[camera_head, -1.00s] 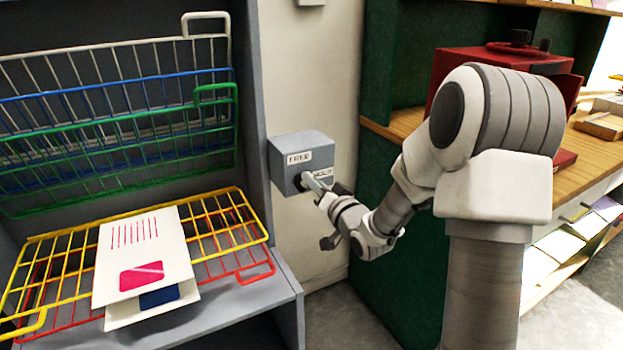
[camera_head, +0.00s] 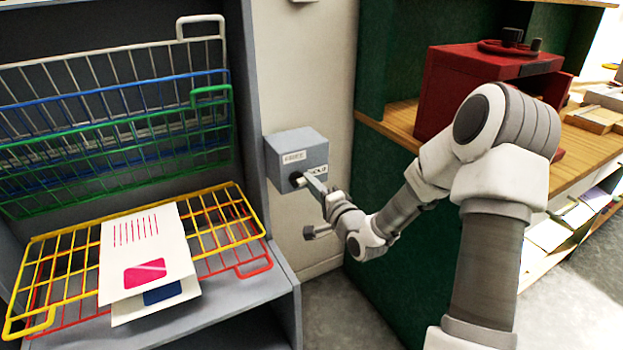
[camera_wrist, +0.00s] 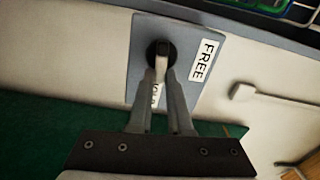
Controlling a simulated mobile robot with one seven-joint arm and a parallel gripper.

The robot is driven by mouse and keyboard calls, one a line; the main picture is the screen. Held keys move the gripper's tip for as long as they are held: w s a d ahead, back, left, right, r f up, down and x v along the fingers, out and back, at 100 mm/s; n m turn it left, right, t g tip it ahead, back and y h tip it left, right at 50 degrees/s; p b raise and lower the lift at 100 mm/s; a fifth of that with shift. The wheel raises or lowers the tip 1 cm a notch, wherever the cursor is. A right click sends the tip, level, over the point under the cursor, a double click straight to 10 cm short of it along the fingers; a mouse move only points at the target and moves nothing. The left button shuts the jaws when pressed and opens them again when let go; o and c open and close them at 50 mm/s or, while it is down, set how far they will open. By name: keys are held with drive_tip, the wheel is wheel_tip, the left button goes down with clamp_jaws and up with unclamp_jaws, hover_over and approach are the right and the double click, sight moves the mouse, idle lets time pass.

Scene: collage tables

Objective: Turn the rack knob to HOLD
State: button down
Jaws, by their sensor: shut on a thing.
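The grey rack box (camera_head: 284,151) is fixed to the wall beside the rack, with a FREE label (camera_head: 293,157) and a HOLD label (camera_head: 319,168) on its front. The dark round knob (camera_head: 296,180) sits low on that front. My gripper (camera_head: 310,182) reaches it from the lower right. In the wrist view, the knob (camera_wrist: 152,54) has a pale lever (camera_wrist: 162,62), and my gripper (camera_wrist: 163,76) is shut on it. FREE (camera_wrist: 204,60) is right of the knob there; HOLD (camera_wrist: 156,96) shows partly between the fingers. The lever's exact angle is hard to tell.
Left of the box, a grey rack holds wire shelves; the yellow shelf (camera_head: 226,215) carries white cards (camera_head: 150,240). Green panelling (camera_head: 385,215) and a wooden counter (camera_head: 400,125) with a red machine (camera_head: 470,85) stand right. Bare wall lies below the box.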

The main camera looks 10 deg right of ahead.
drive_tip(key=shift+m, duration=0.6)
drive_tip(key=c, duration=0.8)
unclamp_jaws()
drive_tip(key=shift+f, duration=0.1)
drive_tip(key=shift+c, duration=0.2)
drive_tip(key=shift+s, duration=0.1)
drive_tip(key=p+v, duration=0.7)
drive_tip(key=v, duration=1)
drive_tip(key=shift+s+d, duration=0.1)
drive_tip(key=shift+d, duration=0.05)
